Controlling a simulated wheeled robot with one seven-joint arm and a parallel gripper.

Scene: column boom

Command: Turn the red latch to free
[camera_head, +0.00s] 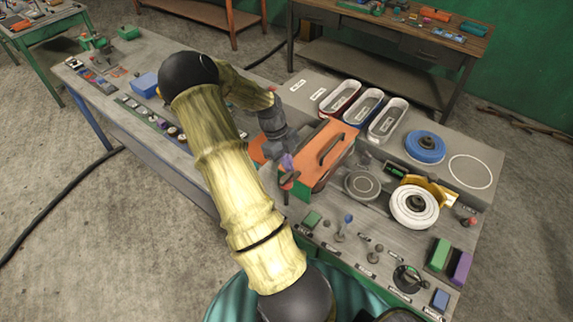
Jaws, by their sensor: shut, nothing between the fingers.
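An orange box (312,160) with a dark bar handle (331,149) on its top stands on the grey bench. A small red-orange piece (289,178) on a dark upright sits at its near left corner and looks like the red latch; its exact turn is too small to tell. A purple part (287,162) shows just above it. My gripper (285,147) points down at the left side of the orange box, close above the purple part. It is shut and empty; its fingertips are small and partly hidden, so contact cannot be told.
Three oval tubs (365,108) stand behind the box. A blue disc (425,147) and a white wheel (414,206) lie to the right. Several small levers and knobs (343,228) stand along the near edge, with green (438,254) and purple blocks (460,267) at right.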

